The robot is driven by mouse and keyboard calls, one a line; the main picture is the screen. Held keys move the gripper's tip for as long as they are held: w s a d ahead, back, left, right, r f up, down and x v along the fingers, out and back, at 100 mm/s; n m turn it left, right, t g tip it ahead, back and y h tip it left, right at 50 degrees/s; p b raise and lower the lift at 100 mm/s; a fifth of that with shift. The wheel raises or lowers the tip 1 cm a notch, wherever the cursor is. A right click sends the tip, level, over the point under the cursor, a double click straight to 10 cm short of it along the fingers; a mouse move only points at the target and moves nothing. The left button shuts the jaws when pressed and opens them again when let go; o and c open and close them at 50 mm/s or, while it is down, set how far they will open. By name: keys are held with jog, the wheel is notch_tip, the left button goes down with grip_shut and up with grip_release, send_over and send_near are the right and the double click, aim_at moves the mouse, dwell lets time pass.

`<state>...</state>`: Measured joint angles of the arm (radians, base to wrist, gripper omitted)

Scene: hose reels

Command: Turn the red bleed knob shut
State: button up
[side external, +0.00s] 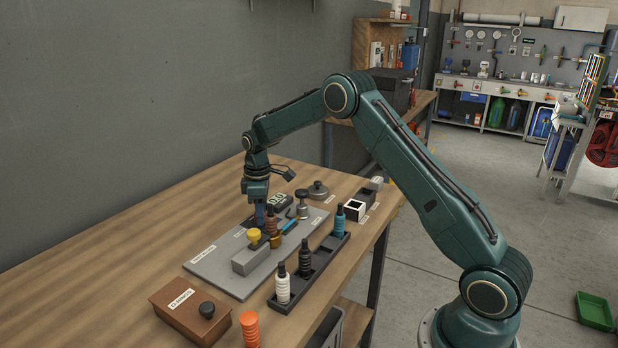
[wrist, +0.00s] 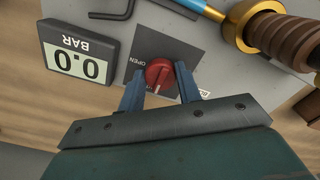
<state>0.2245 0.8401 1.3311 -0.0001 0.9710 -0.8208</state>
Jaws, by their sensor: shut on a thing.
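The red bleed knob (wrist: 158,74) sits on a dark square plate (wrist: 187,46) marked OPEN on its left side. A small pale mark shows on the knob's lower part. My gripper (wrist: 159,80) has one blue finger on each side of the knob and is shut on it. In the side external view my gripper (side external: 261,220) points down at the grey panel (side external: 210,267), and the knob is hidden there. The gauge (wrist: 78,52) left of the knob shows 0.0 BAR, upside down in the wrist view. A label right of the knob is partly covered by a finger.
A brass-and-brown fitting (wrist: 262,25) lies close to the knob's right. A yellow-topped part (side external: 254,236) stands by my gripper. A black rack (side external: 318,262) holds ribbed fittings in front. A brown box (side external: 190,309) and an orange ribbed piece (side external: 249,328) are at the front left.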

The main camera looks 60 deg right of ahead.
jog(key=shift+r, duration=0.1)
jog(key=o, duration=1)
notch_tip(320, 180, up, 14)
dwell(0.5)
